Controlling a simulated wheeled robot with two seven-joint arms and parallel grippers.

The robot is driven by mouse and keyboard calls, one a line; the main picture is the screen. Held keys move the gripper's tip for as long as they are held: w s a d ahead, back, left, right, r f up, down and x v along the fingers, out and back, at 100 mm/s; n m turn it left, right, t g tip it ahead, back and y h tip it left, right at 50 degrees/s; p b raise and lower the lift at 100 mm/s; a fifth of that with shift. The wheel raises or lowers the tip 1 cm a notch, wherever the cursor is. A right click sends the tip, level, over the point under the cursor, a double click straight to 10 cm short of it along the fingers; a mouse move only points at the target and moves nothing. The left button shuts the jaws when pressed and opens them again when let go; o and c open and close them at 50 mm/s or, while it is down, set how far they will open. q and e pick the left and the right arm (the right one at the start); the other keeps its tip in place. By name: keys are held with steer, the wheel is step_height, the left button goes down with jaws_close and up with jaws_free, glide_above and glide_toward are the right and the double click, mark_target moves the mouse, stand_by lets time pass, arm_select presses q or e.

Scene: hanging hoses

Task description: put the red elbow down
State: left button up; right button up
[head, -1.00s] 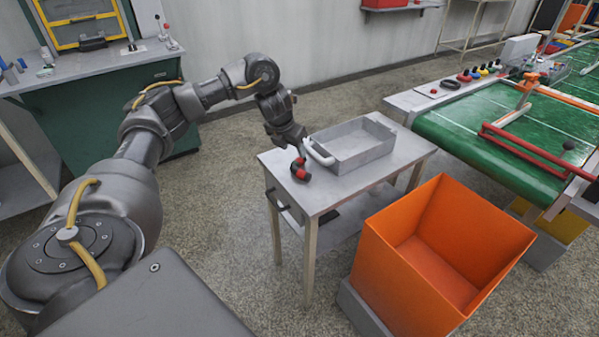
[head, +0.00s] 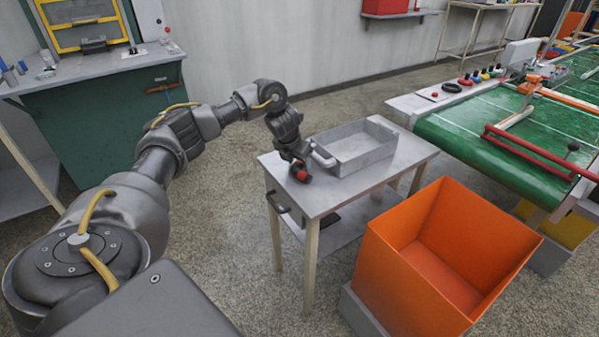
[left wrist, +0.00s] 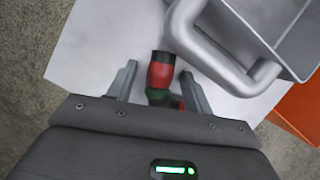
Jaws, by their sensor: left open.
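The red elbow (head: 301,174) is at the left part of the small grey table (head: 335,195), beside the metal tray. In the left wrist view the elbow (left wrist: 161,72) shows a red body with a dark end and a green band, lying between two spread fingers. My left gripper (head: 298,167) is over it, pointing down, and is open; in the left wrist view the gripper (left wrist: 160,85) has clear gaps at both sides of the elbow. The elbow's lower part is partly hidden by the gripper body. My right gripper is not in view.
The grey metal tray (head: 352,160) with its thick handle (left wrist: 215,60) stands close to the right of the gripper. A green conveyor (head: 480,130) is at the right. Bare tabletop lies left of the elbow.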

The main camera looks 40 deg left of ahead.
arm_select(q)
jaws_close()
stand_by(0.3)
steer(key=shift+r, duration=0.1)
